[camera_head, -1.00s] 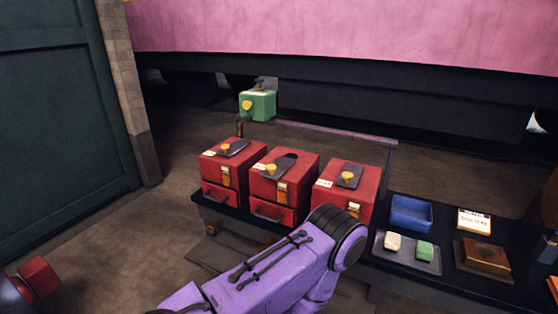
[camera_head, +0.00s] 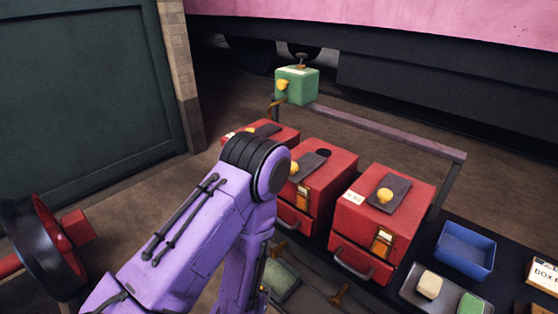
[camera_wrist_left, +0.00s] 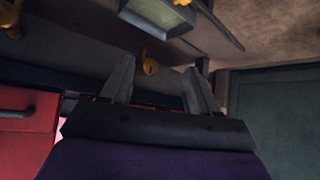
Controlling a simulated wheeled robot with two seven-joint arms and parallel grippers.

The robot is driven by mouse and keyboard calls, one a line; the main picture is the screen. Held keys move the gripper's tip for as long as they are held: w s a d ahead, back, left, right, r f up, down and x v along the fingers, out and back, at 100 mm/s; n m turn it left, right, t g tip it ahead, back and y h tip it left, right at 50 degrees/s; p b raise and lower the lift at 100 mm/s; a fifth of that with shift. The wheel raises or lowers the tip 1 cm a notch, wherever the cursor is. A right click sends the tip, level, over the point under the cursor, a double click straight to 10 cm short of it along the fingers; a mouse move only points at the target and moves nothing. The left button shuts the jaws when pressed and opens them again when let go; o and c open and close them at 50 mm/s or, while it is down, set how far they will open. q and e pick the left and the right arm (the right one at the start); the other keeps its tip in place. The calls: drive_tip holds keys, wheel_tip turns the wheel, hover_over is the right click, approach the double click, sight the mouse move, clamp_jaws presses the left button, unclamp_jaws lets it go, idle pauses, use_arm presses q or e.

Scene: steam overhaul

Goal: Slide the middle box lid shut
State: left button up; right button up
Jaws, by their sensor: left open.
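The middle red box (camera_head: 332,178) stands between two similar red boxes in the head view. Its dark lid (camera_head: 312,163) with a yellow knob (camera_head: 294,167) lies toward the front of the top, and a dark round opening (camera_head: 323,152) shows behind it. My purple left arm hides part of the box's left side. My left gripper (camera_wrist_left: 158,84) shows in the wrist view with its two fingers apart and nothing between them. It is low, near a red drawer front (camera_wrist_left: 28,122), away from the lid. My right gripper is out of view.
The right red box (camera_head: 385,215) has its dark lid over its top. The left red box (camera_head: 284,132) is partly behind my arm. A green box (camera_head: 297,88) stands behind. A blue tray (camera_head: 466,250) is at right. A black-and-red round object (camera_head: 45,245) is at far left.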

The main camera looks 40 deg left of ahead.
use_arm(q)
drive_tip(key=w+a+r+m+t+y, duration=0.1)
drive_tip(key=w+r+t, duration=0.55)
drive_tip(key=r, duration=0.65)
drive_tip(key=w+a+r+m+t+y, duration=0.1)
drive_tip(key=w+a+r+t, duration=0.15)
drive_tip(key=w+r, duration=0.9)
drive_tip(key=p, duration=0.2)
approach(304, 162)
drive_tip(key=w+a+r, duration=0.2)
drive_tip(key=a, duration=0.1)
drive_tip(key=shift+r, duration=0.35)
drive_tip(key=shift+w, duration=0.3)
drive_tip(key=shift+c, duration=0.2)
clamp_jaws()
